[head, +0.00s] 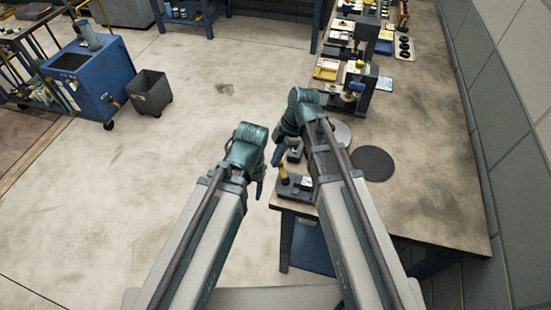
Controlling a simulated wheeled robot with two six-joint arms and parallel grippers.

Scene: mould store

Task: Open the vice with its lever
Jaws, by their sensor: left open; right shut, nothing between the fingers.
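A small dark grey device that looks like the vice (297,190) sits at the near left corner of the workbench, partly hidden behind my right forearm. A yellow upright part (283,176) stands at its left end; I cannot tell for sure whether this is the lever. My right gripper (277,157) is shut and empty, pointing down just above and beyond the yellow part; whether they touch is unclear. My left gripper (260,188) is open and empty, left of the vice and off the bench edge, with its fingers mostly hidden by its wrist.
The workbench (430,190) runs away along the right wall. A dark round mat (373,163) and a grey disc (338,133) lie beyond the vice. Machines and trays (350,80) stand farther back. Floor to the left is clear up to a grey bin (150,95) and blue cart (88,78).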

